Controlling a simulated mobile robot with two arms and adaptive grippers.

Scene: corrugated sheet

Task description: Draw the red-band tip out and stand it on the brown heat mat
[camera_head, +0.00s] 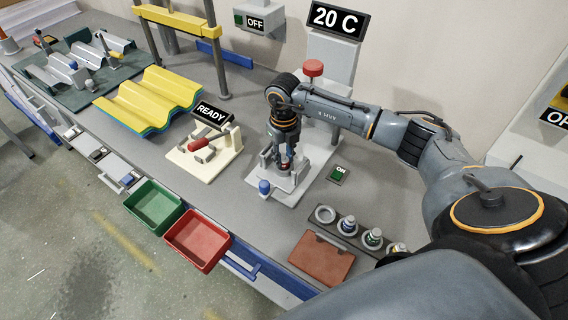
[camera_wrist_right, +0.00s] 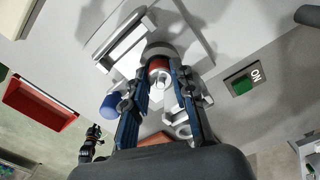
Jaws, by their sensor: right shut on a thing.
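The red-band tip (camera_wrist_right: 159,64) sits in the grey socket of the machine with the "20 C" sign. In the head view it is mostly hidden by my gripper. My right gripper (camera_head: 287,162) points down over the socket. In the right wrist view (camera_wrist_right: 161,84) its two fingers are closed on the tip, one on each side. The brown heat mat (camera_head: 322,258) lies bare on the bench, nearer the front edge. My left gripper is not in view.
A dark rack (camera_head: 372,254) beside the mat has an empty ring and several banded tips. A blue knob (camera_head: 264,187) stands beside the socket. A green "ON" switch (camera_head: 339,175) lies right of it. Red (camera_head: 196,239) and green (camera_head: 153,206) bins hang along the front edge.

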